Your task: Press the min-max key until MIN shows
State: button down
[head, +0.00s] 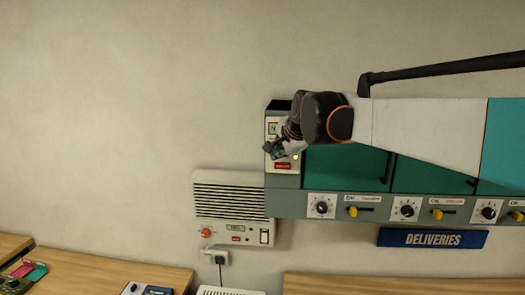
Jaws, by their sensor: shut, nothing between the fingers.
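My gripper (274,149) is shut and empty. It is in front of a small pale panel (270,163) at the left end of the green-grey unit on the wall. The panel has a small display (273,128) at its top with a mark like an "N", too small to read surely. A red label (282,166) is at its lower part, and a small yellowish round spot (296,157) shows at its right edge. My gripper and wrist cover the middle of the panel. I cannot make out a min-max key or tell whether the fingertips touch the panel.
The green-grey unit (285,204) carries knobs and yellow levers along its lower edge. Below left is a slatted wall box (230,207) with a red knob and small display. A blue "DELIVERIES" sign (433,238) hangs below. Wooden benches (90,268) run along the bottom. The left wall is bare.

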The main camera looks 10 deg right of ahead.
jog(key=shift+w+d, duration=0.1)
jog(key=shift+w, duration=0.3)
dwell(0.6)
jog(key=shift+s, duration=0.1)
jog(key=shift+s+a, duration=0.25)
jog(key=shift+s, duration=0.5)
jog(key=s, duration=0.1)
jog(key=s+a, duration=0.1)
jog(key=s, duration=0.3)
jog(key=shift+a, duration=0.25)
jog(key=shift+w, duration=0.15)
jog(key=shift+f, duration=0.1)
dwell(0.3)
